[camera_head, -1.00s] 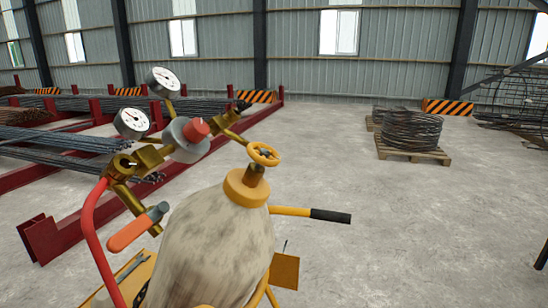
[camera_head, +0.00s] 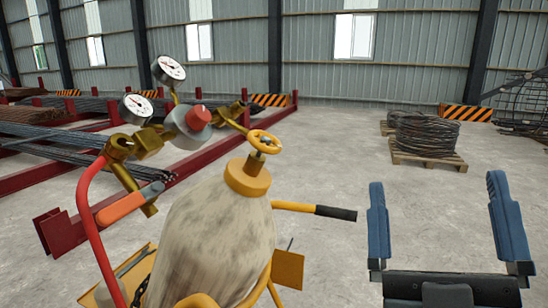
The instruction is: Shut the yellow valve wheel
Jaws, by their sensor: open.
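The yellow valve wheel (camera_head: 264,141) sits on top of a dirty white gas cylinder (camera_head: 208,240) with a yellow collar (camera_head: 247,176), in the head view left of the middle. A brass regulator with a red knob (camera_head: 198,117) and two round gauges (camera_head: 168,70) joins the valve on its left. My gripper (camera_head: 440,215) is at the lower right with its two blue fingers wide apart and nothing between them. It is well to the right of the wheel and apart from it.
A red hose (camera_head: 88,225) and an orange-handled torch (camera_head: 121,208) hang left of the cylinder. A yellow cart handle with black grip (camera_head: 336,213) sticks out between cylinder and gripper. Red racks with rebar (camera_head: 60,147) stand behind left; a wire coil on a pallet (camera_head: 426,137) stands behind right.

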